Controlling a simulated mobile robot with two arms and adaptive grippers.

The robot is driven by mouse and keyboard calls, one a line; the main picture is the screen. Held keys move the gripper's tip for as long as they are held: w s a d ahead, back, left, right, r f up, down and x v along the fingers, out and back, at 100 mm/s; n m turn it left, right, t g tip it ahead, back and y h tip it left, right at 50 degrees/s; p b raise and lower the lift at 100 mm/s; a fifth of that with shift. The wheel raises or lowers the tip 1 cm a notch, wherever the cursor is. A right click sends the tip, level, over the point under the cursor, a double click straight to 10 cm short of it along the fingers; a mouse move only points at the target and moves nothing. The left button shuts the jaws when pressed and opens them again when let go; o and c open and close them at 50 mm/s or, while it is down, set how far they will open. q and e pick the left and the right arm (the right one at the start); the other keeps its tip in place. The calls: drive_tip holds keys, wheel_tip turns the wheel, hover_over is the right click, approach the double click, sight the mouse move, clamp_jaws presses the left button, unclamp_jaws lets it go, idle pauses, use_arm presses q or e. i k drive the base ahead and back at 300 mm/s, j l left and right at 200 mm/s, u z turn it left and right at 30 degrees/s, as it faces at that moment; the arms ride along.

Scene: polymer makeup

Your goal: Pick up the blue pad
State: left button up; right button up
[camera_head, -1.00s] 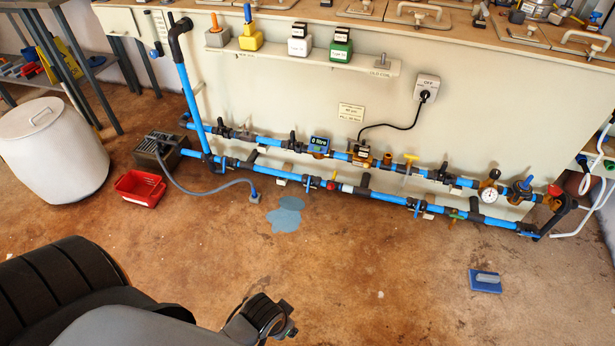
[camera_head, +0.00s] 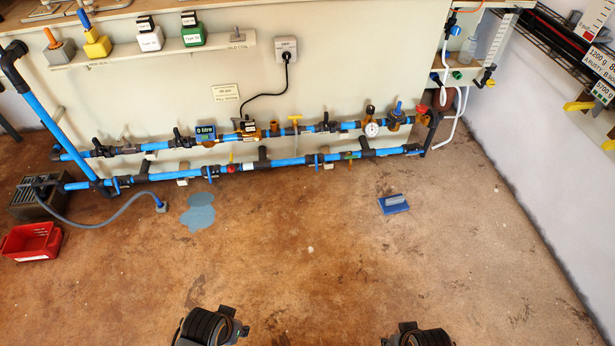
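The blue pad (camera_head: 393,205) lies flat on the brown floor, right of the middle in the head view. A grey handle runs along its top. My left gripper end (camera_head: 210,327) shows as a dark ribbed shape at the bottom, left of the middle. My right gripper end (camera_head: 418,336) shows at the bottom edge, below the pad and well apart from it. Both are seen from behind and partly cut off, so their fingers cannot be made out. Nothing touches the pad.
A bench with blue pipes (camera_head: 287,162) along its base stands behind the pad. A light-blue puddle (camera_head: 198,213) lies on the floor to the left. A red crate (camera_head: 31,242) is at the far left. A white wall (camera_head: 510,130) bounds the right. The floor before the pad is clear.

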sight(397, 202)
drive_tip(key=i+z, duration=0.15)
drive_tip(key=i, duration=0.25)
drive_tip(key=i+j+z, duration=0.2)
drive_tip(key=i, duration=0.15)
drive_tip(key=i+j+z, duration=0.15)
drive_tip(key=i, duration=0.25)
